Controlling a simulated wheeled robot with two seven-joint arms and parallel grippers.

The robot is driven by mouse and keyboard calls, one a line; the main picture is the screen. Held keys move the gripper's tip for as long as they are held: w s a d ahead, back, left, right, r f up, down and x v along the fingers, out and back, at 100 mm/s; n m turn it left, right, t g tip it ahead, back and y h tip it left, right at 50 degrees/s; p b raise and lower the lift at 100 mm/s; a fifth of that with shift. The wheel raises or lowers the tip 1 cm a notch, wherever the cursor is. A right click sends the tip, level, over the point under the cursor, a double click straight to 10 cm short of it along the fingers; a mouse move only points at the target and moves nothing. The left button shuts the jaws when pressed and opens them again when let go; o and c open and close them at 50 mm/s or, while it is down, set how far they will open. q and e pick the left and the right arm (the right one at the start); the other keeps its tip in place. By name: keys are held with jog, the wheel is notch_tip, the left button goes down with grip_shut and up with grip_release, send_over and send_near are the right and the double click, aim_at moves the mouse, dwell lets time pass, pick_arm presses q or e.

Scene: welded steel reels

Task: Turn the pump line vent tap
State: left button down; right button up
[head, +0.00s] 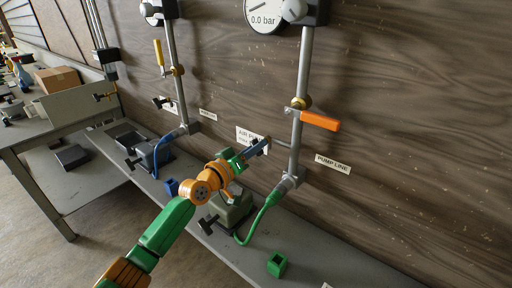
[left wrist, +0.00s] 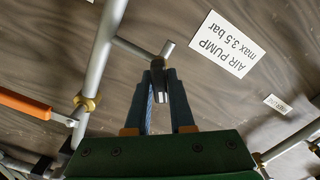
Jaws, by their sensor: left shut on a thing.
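The pump line vent tap is a small metal tap at the end of a thin side branch (head: 281,146) off the right-hand grey pipe. In the left wrist view its metal end (left wrist: 167,49) shows at my fingertips. My left gripper (head: 265,143), with dark blue fingers on a green body, is shut on the tap; it also shows in the left wrist view (left wrist: 158,75). The fingers partly hide the tap's handle. The "PUMP LINE" label (head: 332,164) is on the wall right of the pipe. My right gripper is not in view.
An orange lever (head: 320,121) sits on the same pipe (head: 301,80), above the branch. A green hose (head: 266,216) runs from the pipe's foot to a grey block (head: 232,208). A green cube (head: 277,264) lies on the shelf. A second pipe (head: 171,50) with a yellow lever stands left.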

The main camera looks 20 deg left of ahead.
pick_arm(q)
jog(key=shift+n, duration=1.1)
jog(key=c, duration=0.8)
grip_release()
jog(key=v, duration=0.7)
